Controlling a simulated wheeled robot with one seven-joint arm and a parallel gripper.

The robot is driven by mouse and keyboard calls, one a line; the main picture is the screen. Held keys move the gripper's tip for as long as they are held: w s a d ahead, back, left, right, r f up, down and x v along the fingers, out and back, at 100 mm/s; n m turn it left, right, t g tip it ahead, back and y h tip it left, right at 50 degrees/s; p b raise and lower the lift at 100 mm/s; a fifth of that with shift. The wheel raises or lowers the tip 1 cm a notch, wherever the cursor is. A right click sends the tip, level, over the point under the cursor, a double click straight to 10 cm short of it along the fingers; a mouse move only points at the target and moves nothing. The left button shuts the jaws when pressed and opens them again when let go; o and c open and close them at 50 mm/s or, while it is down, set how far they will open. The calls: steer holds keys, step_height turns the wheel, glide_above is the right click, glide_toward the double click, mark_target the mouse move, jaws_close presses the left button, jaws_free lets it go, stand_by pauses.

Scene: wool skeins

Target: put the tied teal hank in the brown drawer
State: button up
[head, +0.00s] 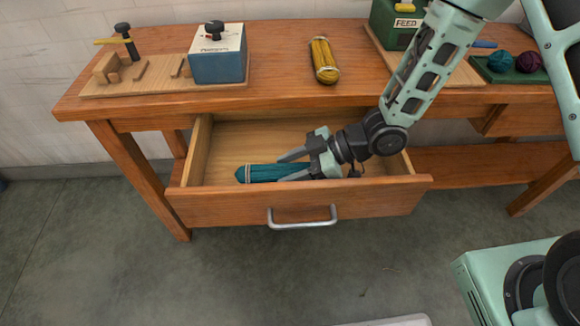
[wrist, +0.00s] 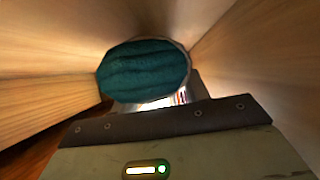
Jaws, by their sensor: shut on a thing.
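The brown drawer (head: 240,205) is pulled open under the bench top, with pale wooden inside walls. The tied teal hank (head: 258,173) lies lengthwise within the drawer, behind its front panel, with a pale tie near its left end. My gripper (head: 281,169) reaches into the drawer from the right and is shut on the hank. In the wrist view the rounded end of the hank (wrist: 145,68) shows close up between the wooden walls. I cannot tell whether the hank touches the drawer floor. The gripper covers its right part.
On the bench top (head: 275,45) are a blue and white box (head: 217,60), a wooden board with posts (head: 120,75), a mustard hank (head: 323,60), a green FEED box (head: 395,22) and a green tray with teal and maroon balls (head: 510,67). The drawer's left part looks empty.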

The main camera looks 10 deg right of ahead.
steer(key=shift+f, duration=0.1)
steer(key=shift+f+b, duration=0.3)
steer(key=shift+f, duration=0.2)
steer(key=o, duration=1)
